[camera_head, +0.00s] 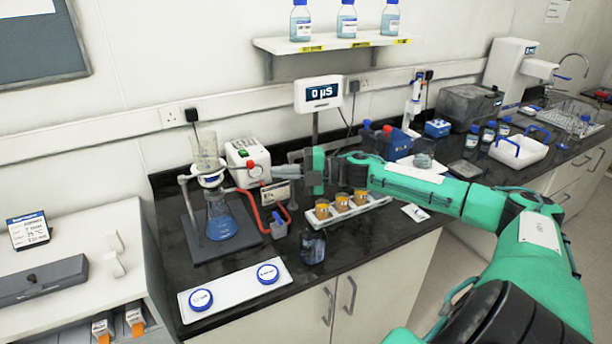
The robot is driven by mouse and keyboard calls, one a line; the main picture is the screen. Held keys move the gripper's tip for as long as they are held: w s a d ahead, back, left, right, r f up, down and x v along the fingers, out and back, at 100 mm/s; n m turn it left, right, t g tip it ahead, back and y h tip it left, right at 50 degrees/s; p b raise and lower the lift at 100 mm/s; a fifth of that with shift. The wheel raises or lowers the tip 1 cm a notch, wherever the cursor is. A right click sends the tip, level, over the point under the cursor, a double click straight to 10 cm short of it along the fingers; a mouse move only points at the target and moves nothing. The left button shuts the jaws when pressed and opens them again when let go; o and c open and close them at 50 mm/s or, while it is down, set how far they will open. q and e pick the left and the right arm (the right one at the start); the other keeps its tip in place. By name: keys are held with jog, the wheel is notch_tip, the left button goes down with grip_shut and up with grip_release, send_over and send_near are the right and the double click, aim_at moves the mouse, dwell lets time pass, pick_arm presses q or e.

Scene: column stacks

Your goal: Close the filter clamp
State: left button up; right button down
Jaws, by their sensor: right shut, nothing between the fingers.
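The filter set stands at the left of the black bench: a clear funnel cup (206,148) above a flask with blue liquid (221,222). The filter clamp (210,180), a white and blue band, is at the joint between cup and flask. It is too small to tell whether its lever is open or shut. My right gripper (308,172) is shut and empty, to the right of the filter set and apart from it, above the back of the sample rack. My left gripper is not in view.
A white pump (247,160) with a red hose (274,220) stands between the filter set and my gripper. A rack of amber cups (352,212) lies below my right arm. A dark bottle (313,247) and a white tray with two blue lids (234,289) are in front.

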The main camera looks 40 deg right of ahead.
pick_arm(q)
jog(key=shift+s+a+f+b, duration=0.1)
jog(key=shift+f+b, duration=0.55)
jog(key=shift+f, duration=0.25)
pick_arm(e)
jog(key=v, duration=0.6)
jog(key=shift+a+r, duration=0.1)
jog(key=shift+r, duration=0.05)
jog(key=shift+r, duration=0.1)
